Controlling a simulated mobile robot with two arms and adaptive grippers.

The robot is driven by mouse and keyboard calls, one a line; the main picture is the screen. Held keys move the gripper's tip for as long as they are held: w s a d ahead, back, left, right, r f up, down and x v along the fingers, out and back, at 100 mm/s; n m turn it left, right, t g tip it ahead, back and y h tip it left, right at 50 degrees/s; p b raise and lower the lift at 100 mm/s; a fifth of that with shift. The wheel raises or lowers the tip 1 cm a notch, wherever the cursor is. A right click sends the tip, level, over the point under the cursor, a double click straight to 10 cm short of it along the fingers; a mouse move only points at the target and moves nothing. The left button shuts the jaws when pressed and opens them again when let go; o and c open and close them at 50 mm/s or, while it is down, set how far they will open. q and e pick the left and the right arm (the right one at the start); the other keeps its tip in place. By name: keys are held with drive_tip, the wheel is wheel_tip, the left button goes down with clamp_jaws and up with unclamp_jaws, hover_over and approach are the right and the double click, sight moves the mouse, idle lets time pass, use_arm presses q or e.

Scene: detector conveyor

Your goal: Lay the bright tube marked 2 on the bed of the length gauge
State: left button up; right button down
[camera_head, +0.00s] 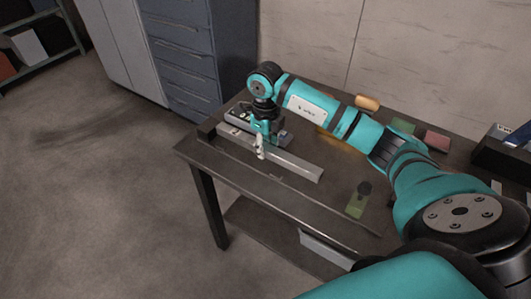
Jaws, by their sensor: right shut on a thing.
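The length gauge (296,168) is a long grey bar lying along the left part of the dark table, with a dark block at its far left end. My right gripper (261,153) points down over the middle of the gauge and is shut. A small pale, bright piece shows at its fingertips, consistent with the bright tube. The mark 2 is too small to read, and the fingers hide most of the piece. I cannot tell whether it touches the gauge bed. My left gripper is not in view.
A green bottle with a dark cap (356,203) stands near the front edge. An orange roll (367,102), a green block (403,126) and a pink block (436,140) lie behind my right arm. A dark bin (505,155) is at the right. The front strip of table is mostly clear.

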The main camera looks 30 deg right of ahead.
sight(266, 146)
wheel_tip(266, 146, down, 3)
drive_tip(key=shift+f, duration=0.25)
drive_tip(key=c, duration=1.3)
unclamp_jaws()
drive_tip(key=o, duration=0.3)
drive_tip(key=shift+r, duration=0.55)
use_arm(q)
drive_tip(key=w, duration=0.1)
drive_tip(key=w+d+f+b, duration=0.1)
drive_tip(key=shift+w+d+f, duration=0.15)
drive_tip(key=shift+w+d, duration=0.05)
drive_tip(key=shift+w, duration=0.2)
use_arm(e)
wheel_tip(266, 146, up, 11)
drive_tip(key=shift+r, duration=0.1)
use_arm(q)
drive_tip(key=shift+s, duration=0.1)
use_arm(e)
drive_tip(key=shift+s, duration=0.1)
